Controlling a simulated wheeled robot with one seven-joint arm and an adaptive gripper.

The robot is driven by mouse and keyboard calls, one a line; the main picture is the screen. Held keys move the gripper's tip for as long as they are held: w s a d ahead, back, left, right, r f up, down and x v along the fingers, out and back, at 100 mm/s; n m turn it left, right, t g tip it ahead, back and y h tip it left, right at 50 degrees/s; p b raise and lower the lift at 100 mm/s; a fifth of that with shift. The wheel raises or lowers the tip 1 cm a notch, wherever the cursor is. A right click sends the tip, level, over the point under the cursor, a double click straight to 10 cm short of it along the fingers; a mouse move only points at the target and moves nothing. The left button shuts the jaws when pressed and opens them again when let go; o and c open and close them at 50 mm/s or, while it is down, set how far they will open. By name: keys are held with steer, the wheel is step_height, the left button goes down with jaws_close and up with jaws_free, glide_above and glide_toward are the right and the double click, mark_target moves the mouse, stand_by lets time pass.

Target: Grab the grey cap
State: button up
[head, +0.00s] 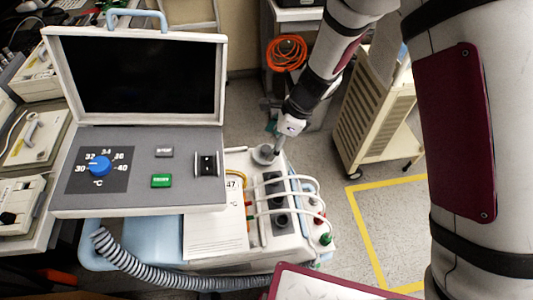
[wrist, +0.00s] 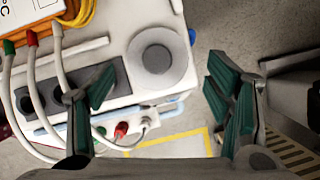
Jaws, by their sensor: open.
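The grey cap (head: 264,154) is a round disc on the top back corner of the white pump unit (head: 288,245). In the wrist view the grey cap (wrist: 157,58) shows whole, with a darker raised centre, near the unit's corner. My gripper (head: 277,143) is just beside and above the cap in the head view. In the wrist view my gripper (wrist: 160,82) is open, with green-padded fingers to the left and right of the cap's column and nothing between them. The cap lies a little beyond the fingertips; I cannot tell the exact height gap.
White tubes (head: 285,195) cross dark square sockets (head: 272,185) beside the cap. A monitor with a control panel (head: 140,165) stands to the left. Red and green connectors (wrist: 121,130) sit at the unit's edge. A beige cart (head: 370,115) stands to the right on open floor.

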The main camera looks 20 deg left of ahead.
mark_target(269, 149)
steer(key=x, duration=0.5)
steer(key=shift+s+d+f, duration=0.1)
steer(key=shift+s+d, duration=0.05)
steer(key=shift+d, duration=0.05)
steer(key=shift+c, duration=0.4)
steer(key=c, duration=0.7)
